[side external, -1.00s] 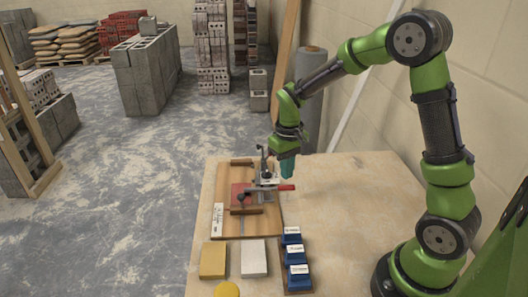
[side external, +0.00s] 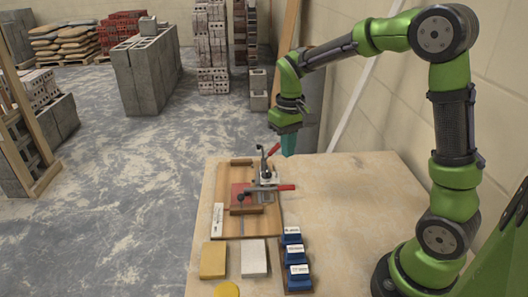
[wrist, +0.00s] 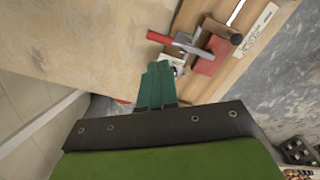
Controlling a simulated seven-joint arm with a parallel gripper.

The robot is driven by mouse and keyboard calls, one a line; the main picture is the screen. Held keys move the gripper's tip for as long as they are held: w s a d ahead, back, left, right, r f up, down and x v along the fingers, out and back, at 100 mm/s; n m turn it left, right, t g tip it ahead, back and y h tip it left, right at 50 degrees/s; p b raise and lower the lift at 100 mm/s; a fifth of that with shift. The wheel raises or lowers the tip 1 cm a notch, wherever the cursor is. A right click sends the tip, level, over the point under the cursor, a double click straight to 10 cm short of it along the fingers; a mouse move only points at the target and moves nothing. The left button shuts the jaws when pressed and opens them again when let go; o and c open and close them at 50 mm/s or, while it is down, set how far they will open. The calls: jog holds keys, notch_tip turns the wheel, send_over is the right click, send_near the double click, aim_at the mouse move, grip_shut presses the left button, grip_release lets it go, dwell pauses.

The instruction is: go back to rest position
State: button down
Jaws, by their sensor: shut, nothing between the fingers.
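My gripper (side external: 288,145) hangs above the far part of the table, just right of and above the clamp fixture, with its teal fingers pointing down. The fingers (wrist: 155,88) are together and hold nothing. The wooden board (side external: 263,223) carries a toggle clamp (side external: 267,177) with red handles and a red block (side external: 238,194). One red handle stands tilted up and the other lies level toward the right. In the wrist view the red block (wrist: 208,58) and a red handle (wrist: 160,38) show beyond the fingers. My gripper is apart from the fixture.
Several blue tubs (side external: 297,255) with white labels stand in a row at the table's near part. A yellow block (side external: 214,260), a pale block (side external: 254,257) and a yellow round piece (side external: 227,290) lie to their left. The table's right side (side external: 350,220) is bare. A wall runs along the right.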

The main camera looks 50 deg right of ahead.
jog(key=s+a+r+t+y, duration=0.1)
jog(key=s+a+r+t, duration=0.2)
jog(key=s, duration=0.4)
jog(key=s+a+r+m+t+y, duration=0.1)
jog(key=s+a+r+t, duration=0.3)
jog(key=s, duration=0.4)
jog(key=shift+a+r, duration=0.85)
jog(key=shift+a, duration=0.25)
